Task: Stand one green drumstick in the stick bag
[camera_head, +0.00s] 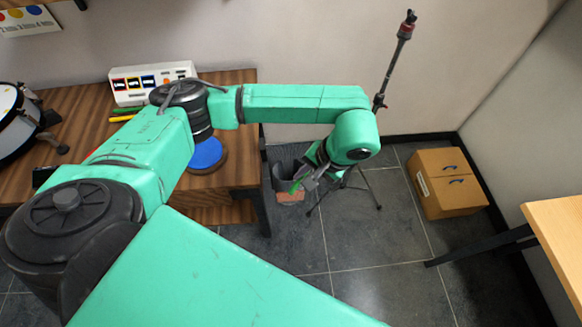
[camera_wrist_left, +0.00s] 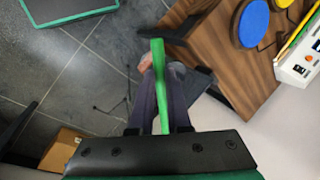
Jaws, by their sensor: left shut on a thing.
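My left gripper (camera_head: 305,181) hangs over the floor just right of the wooden table, shut on a green drumstick (camera_head: 295,187). In the left wrist view the drumstick (camera_wrist_left: 158,55) runs between the dark fingers and sticks out past them. The dark grey stick bag (camera_head: 283,156) stands on the floor beside the table, partly behind my gripper. In the left wrist view a dark grey side, apparently the bag's (camera_wrist_left: 197,85), shows beside the fingers. Whether the drumstick's end is over or inside the bag's opening, I cannot tell. My right gripper is out of view.
The wooden table (camera_head: 235,178) holds a drum (camera_head: 15,118), a white box (camera_head: 150,82), a blue round pad (camera_head: 205,154) and more sticks (camera_head: 125,113). A tripod stand (camera_head: 392,70) rises close behind my gripper. A cardboard box (camera_head: 446,182) sits farther right. The floor in front is clear.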

